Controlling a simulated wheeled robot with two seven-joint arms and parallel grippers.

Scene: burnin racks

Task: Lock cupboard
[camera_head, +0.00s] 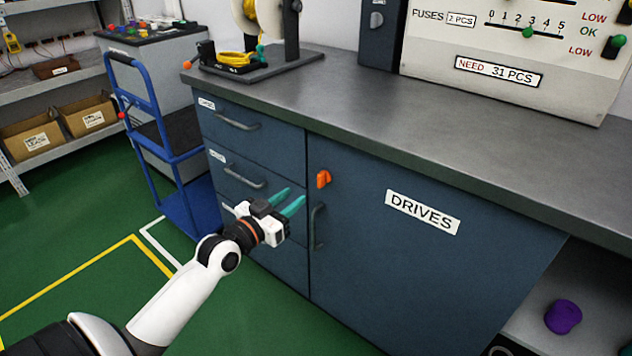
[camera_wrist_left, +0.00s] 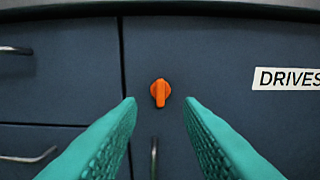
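The cupboard (camera_head: 400,270) is dark blue-grey with a DRIVES label, and its door looks closed. An orange lock knob (camera_head: 323,179) sits at the door's upper left, above a vertical grey handle (camera_head: 317,227). In the left wrist view the orange knob (camera_wrist_left: 160,93) shows ahead, centred beyond the gap between my fingertips. My left gripper (camera_head: 291,199) has teal fingers, is open and empty, and is apart from the knob, to its lower left in the head view. My right gripper is not in view.
Drawers with grey handles (camera_head: 238,121) stand left of the door. A blue trolley (camera_head: 158,140) stands further left. A grey worktop (camera_head: 400,105) overhangs the cupboard. A purple object (camera_head: 563,316) lies on a shelf at the right. Green floor is free at the left.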

